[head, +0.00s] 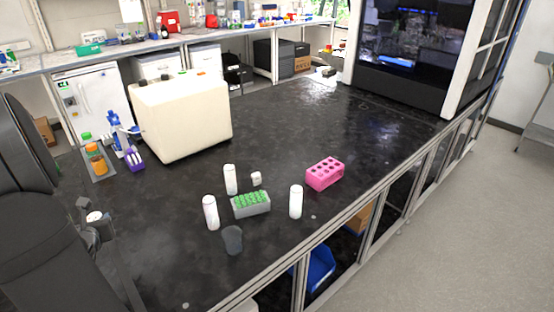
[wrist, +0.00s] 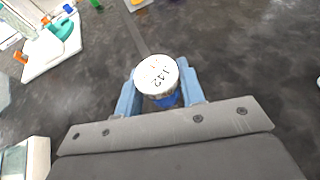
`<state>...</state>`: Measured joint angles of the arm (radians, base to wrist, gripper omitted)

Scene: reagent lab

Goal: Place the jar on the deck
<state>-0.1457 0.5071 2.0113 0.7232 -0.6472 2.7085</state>
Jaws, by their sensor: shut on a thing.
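The jar (wrist: 157,75) has a round white lid with dark handwritten marks, and a bit of blue shows beneath the lid. My gripper (wrist: 161,88) is shut on it, with a light blue finger on each side. In the head view my gripper (head: 101,226) is at the left, over the dark bench, and the jar's white lid (head: 95,216) shows there. The jar's lower part is mostly hidden. I cannot tell from the picture which surface is the deck; a dark, glass-fronted cabinet (head: 412,50) stands at the back right.
On the dark bench (head: 290,110) stand several white bottles (head: 296,202), a green-topped rack (head: 251,204), a pink rack (head: 324,174), a grey cup (head: 232,240) and a cream box (head: 182,115). Orange bottles (head: 97,160) stand on a tray at the left. The bench's middle back is clear.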

